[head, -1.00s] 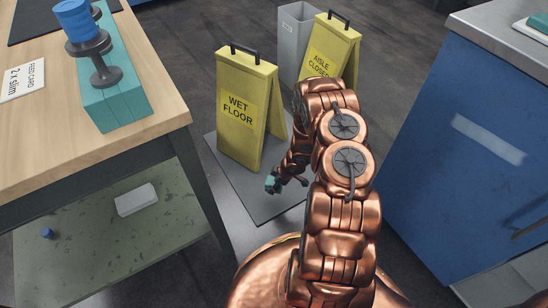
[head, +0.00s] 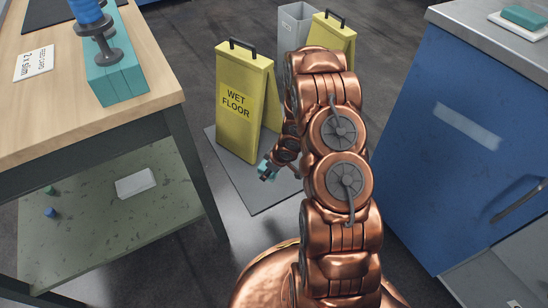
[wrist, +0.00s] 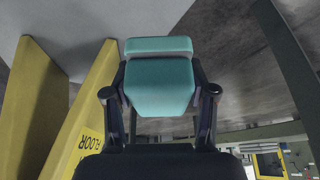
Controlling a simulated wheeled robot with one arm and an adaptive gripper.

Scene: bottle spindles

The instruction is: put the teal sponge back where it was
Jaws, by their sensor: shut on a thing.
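My gripper (wrist: 159,92) is shut on a teal block, the teal sponge (wrist: 160,75), with one dark finger on each side of it. In the head view the gripper (head: 270,168) is small and partly hidden behind my arm, low over the grey mat beside the yellow wet floor sign. The held sponge shows there only as a small teal patch (head: 264,169). Another teal block (head: 525,17) lies on a white dish (head: 513,28) on the grey counter at the upper right.
A wooden table (head: 150,110) at left carries a teal stand (head: 118,80) with a dark spindle and blue piece. Its lower shelf (head: 110,235) holds a white block (head: 136,183). Yellow signs (head: 240,130) stand close to my arm. A blue cabinet (head: 440,150) stands at right.

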